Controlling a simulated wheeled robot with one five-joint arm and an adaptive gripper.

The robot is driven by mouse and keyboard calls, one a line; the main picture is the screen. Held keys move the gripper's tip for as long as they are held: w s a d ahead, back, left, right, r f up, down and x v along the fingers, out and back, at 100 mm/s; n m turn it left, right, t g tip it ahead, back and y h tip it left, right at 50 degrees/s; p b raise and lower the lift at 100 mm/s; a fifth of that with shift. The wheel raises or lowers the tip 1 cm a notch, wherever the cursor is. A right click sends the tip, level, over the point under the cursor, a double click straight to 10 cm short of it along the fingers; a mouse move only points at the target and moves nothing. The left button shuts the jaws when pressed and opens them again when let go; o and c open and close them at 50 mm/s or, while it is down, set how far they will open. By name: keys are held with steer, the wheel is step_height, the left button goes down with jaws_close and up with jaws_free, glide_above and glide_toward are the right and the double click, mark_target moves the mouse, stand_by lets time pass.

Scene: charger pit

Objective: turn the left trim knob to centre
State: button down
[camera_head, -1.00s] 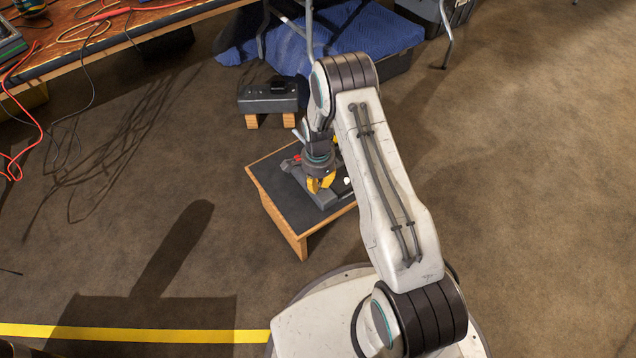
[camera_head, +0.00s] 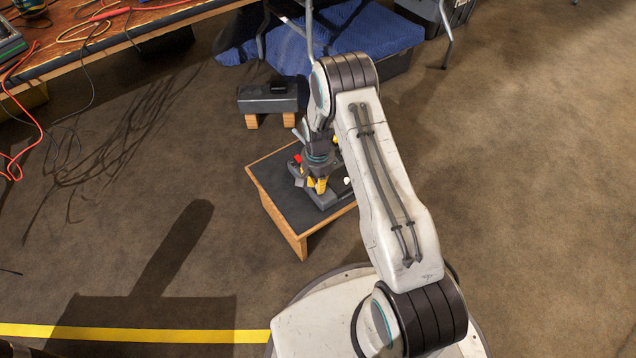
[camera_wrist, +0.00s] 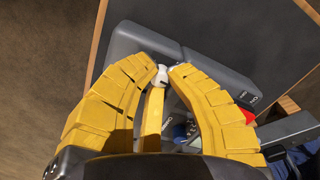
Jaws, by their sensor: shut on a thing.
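The grey control box (camera_head: 335,196) sits on a low dark-topped stand. My gripper (camera_head: 319,186) points down over it, its yellow fingers at the box. In the wrist view my gripper (camera_wrist: 160,74) has its fingertips closed in around a small white knob (camera_wrist: 160,77), which shows between them above the grey box face (camera_wrist: 220,70). The knob's pointer and markings are too small to read. Another white knob (camera_head: 347,181) shows to the right of the gripper in the head view. A red part (camera_head: 297,158) shows on the box's left side, and also in the wrist view (camera_wrist: 247,115).
The stand (camera_head: 272,182) has bare room at its left. A grey case (camera_head: 268,97) on wooden blocks stands behind it. A blue blanket (camera_head: 370,38) lies farther back. A bench (camera_head: 110,30) with cables is at upper left. The floor at right is clear.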

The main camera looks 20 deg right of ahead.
steer(key=shift+n, duration=0.5)
steer(key=c, duration=1.2)
jaws_free()
step_height(320, 180, up, 12)
